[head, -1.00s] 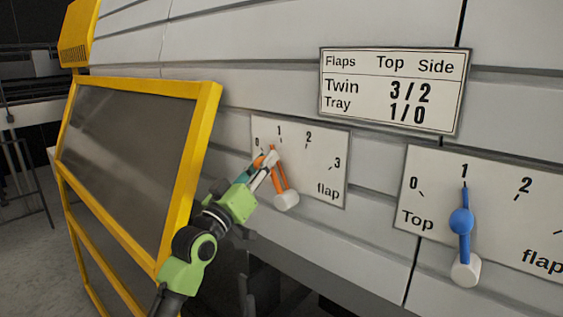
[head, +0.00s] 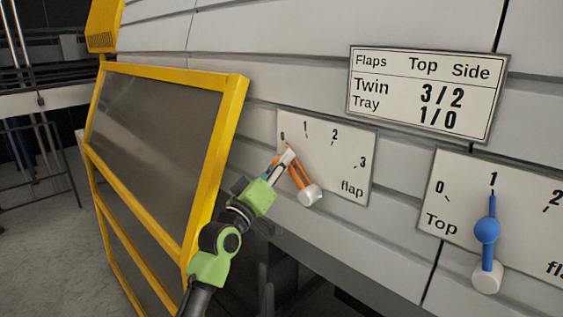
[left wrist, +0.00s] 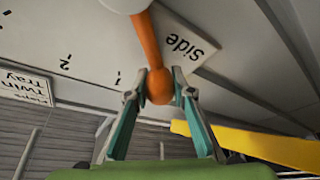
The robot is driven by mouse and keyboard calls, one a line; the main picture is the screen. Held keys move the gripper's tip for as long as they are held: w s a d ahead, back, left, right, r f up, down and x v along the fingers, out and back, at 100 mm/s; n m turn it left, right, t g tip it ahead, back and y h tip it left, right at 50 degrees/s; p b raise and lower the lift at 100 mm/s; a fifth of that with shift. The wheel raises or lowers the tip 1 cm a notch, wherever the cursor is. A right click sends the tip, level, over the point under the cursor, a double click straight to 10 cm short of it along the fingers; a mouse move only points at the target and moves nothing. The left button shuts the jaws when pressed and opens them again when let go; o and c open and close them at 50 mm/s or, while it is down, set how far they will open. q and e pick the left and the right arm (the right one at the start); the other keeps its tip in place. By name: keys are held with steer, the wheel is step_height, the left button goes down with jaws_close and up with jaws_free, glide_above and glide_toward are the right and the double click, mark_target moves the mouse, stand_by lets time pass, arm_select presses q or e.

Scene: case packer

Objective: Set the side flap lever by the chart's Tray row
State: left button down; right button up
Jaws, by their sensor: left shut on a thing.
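The side flap lever is orange with a white hub; its arm (head: 300,175) slants up and left on the side dial plate (head: 345,165), its tip close to the 0 mark. My left gripper (head: 283,163) is shut on the lever's knob and partly hides it and the word "Side". In the left wrist view the orange ball knob (left wrist: 159,90) sits between the two fingers (left wrist: 157,82). The chart (head: 425,95) reads Twin 3/2 and Tray 1/0 under Top and Side. My right gripper is not in view.
The blue top flap lever (head: 488,230) points at 1 on the Top dial plate (head: 460,205) at the right. A yellow-framed guard panel (head: 225,125) stands close left of my left arm. Open floor shows at the far left.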

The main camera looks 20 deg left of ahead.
arm_select(q)
steer(key=c, duration=1.7)
jaws_free()
steer(key=shift+f, duration=0.2)
steer(key=v, duration=1.2)
